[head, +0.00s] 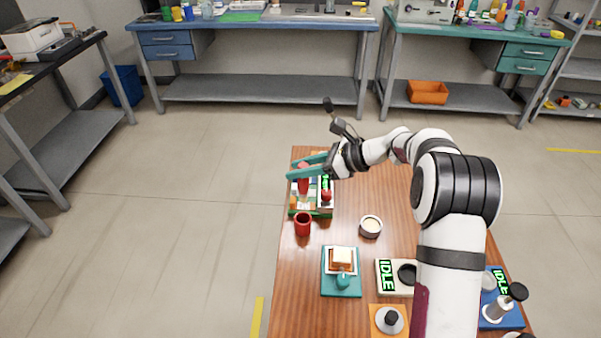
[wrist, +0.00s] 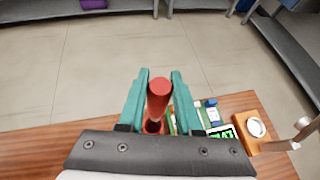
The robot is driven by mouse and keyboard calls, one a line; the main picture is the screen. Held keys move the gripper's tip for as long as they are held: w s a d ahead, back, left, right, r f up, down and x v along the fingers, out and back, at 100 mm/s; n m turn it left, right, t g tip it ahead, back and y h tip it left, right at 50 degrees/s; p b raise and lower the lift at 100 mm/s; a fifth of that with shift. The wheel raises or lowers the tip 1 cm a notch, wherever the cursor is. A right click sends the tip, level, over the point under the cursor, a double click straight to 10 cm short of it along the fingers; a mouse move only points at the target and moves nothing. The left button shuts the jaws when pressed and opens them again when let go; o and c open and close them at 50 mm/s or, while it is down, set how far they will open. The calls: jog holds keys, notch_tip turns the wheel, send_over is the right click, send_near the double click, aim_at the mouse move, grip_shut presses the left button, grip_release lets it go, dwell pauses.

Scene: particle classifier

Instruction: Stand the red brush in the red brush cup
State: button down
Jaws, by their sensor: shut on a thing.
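The red brush (head: 303,182) is in my gripper (head: 297,168), roughly upright above the board at the table's far left. In the wrist view the brush's round red top (wrist: 159,88) shows between the two teal fingers of my gripper (wrist: 160,74). The fingers are shut on it. The red brush cup (head: 303,226) stands on the wooden table, nearer to the camera than the brush and apart from it. The brush's lower end is hard to make out against the board.
A green-edged board (head: 311,212) with small coloured items and a lit display lies under my gripper. A round cup (head: 370,227) stands right of the red cup. A teal tray (head: 341,285) with a block is nearer the camera. Bare wood lies between them.

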aim_at(300, 186)
jog(key=shift+f, duration=2.9)
jog(key=shift+f, duration=2.95)
jog(key=c, duration=0.5)
grip_release()
jog(key=v, duration=1.5)
jog(key=shift+d+r, duration=0.1)
jog(key=shift+d, duration=0.3)
